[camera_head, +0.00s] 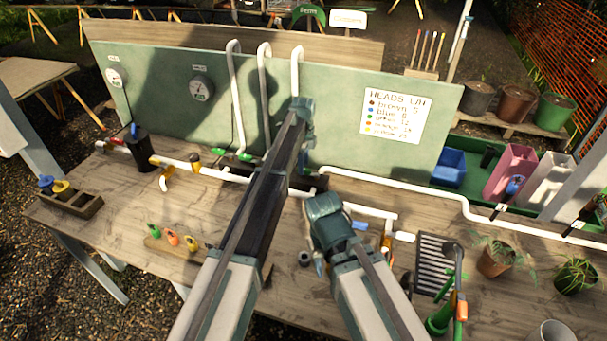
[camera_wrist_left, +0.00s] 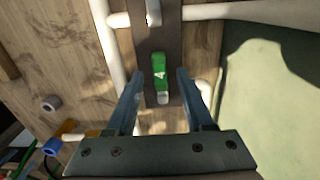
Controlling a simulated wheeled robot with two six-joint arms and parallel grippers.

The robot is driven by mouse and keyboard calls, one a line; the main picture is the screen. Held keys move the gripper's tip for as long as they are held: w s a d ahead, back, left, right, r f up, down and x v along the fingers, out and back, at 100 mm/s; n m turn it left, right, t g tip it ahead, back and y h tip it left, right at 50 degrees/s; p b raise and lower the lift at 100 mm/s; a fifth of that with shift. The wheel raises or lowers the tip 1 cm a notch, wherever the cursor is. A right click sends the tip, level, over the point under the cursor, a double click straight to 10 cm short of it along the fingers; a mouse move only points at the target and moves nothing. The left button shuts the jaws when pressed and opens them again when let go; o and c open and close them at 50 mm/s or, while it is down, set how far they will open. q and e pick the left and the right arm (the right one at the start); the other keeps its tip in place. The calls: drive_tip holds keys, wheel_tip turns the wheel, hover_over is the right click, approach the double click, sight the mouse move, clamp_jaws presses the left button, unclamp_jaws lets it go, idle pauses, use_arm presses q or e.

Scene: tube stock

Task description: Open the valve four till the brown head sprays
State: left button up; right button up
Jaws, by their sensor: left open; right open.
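In the left wrist view, a green valve handle (camera_wrist_left: 160,73) with a pale end lies on a dark strip. My left gripper (camera_wrist_left: 161,80) is open, with one finger on each side of this handle; contact cannot be told. In the head view, my left gripper (camera_head: 303,150) is near the green board, mostly hidden by its arm. Two more green handles (camera_head: 221,151) (camera_head: 246,157) sit left of it at the upright pipes. Valve numbers are not readable. My right gripper (camera_head: 319,258) points down over the bench, open, its fingers partly hidden. No brown head can be made out.
A sign listing heads (camera_head: 395,115) and gauges (camera_head: 201,89) are on the green board (camera_head: 340,90). Green, orange and yellow heads (camera_head: 173,238) lie at the bench front. White pipes (camera_head: 440,195) cross the bench. A black rack (camera_head: 435,262) and potted plants (camera_head: 494,259) stand right.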

use_arm(q)
drive_tip(key=shift+f, duration=0.65)
drive_tip(key=shift+r, duration=0.1)
clamp_jaws()
idle(0.9)
